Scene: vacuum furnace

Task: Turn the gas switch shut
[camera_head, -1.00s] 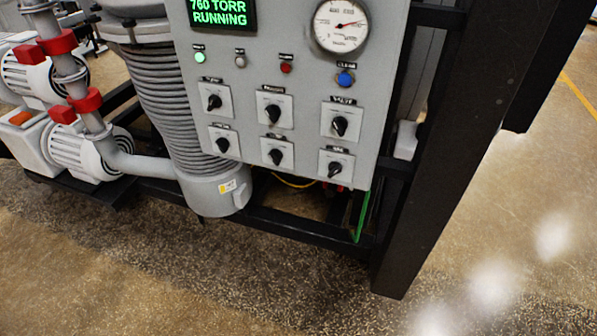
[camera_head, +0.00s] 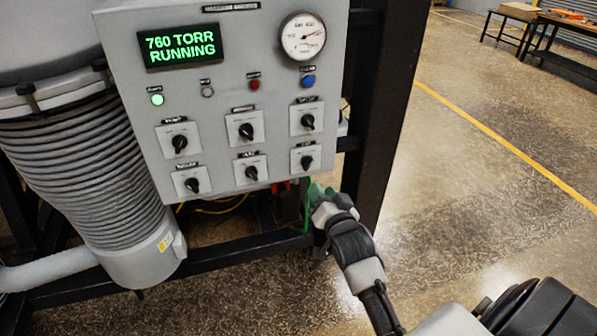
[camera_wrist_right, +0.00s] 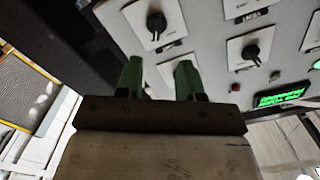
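The gas switch (camera_head: 306,160) looks to be the black knob on a white plate at the lower right of the grey control panel (camera_head: 222,95); its label is too small to read surely. The knob points roughly up and down in the head view. My right gripper (camera_head: 317,190) is just below the panel's lower right corner, apart from the knob. In the right wrist view its two green fingers (camera_wrist_right: 158,78) are spread with nothing between them. The nearest knob (camera_wrist_right: 156,22) shows beyond the fingertips. My left gripper is not in view.
Several similar knobs sit close by on the panel. Above them are a gauge (camera_head: 303,37), a blue button (camera_head: 308,81) and a display (camera_head: 180,45) reading "760 TORR RUNNING". A black frame post (camera_head: 382,110) stands right of the panel. The floor at right is open.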

